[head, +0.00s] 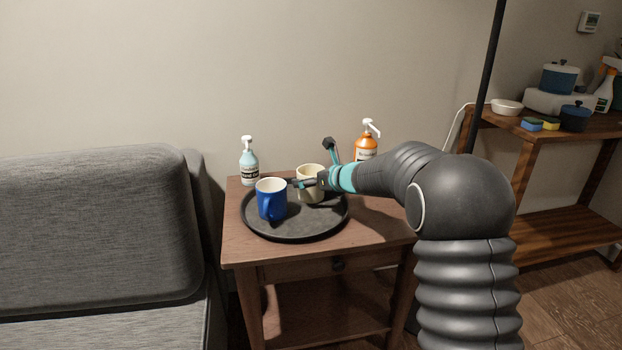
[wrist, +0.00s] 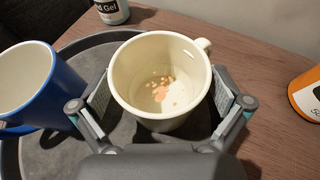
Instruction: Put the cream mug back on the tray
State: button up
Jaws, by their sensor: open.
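The cream mug (head: 312,190) stands upright on the round dark tray (head: 290,232), at the tray's right back part. In the wrist view the cream mug (wrist: 160,112) sits between the fingers of my gripper (wrist: 163,108), with its handle at the upper right. Some small orange-pink bits show inside it. My gripper is open around the mug, with a finger at each side. In the head view my gripper (head: 306,183) partly hides the mug.
A blue mug (head: 270,203) stands on the tray left of the cream mug, close to my left finger in the wrist view. A pale blue bottle (head: 249,165) and an orange pump bottle (head: 366,147) stand behind on the wooden side table (head: 245,245). A grey sofa (head: 95,230) is at left.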

jog(key=shift+r, duration=0.25)
jog(key=s+d+r+m+t+h, duration=0.2)
jog(key=s+d+r+m+h, duration=0.35)
jog(key=s+d+m, duration=0.6)
jog(key=s+d+r+m+t+h, duration=0.2)
jog(key=s+d+r+m+h, duration=0.4)
jog(key=s+d+m, duration=0.55)
jog(key=s+f+m+g+y, duration=0.1)
jog(key=s+f+m+g, duration=0.3)
jog(key=s+m, duration=0.6)
jog(key=s+f+m+g+y, duration=0.1)
jog(key=s+f+m+g, duration=0.3)
jog(key=s+f+m, duration=0.3)
jog(key=s+m, duration=0.4)
jog(key=s, duration=0.5)
jog(key=shift+s+a+m, duration=0.15)
jog(key=shift+s+m, duration=0.15)
jog(key=shift+s, duration=0.1)
jog(key=shift+c, duration=0.2)
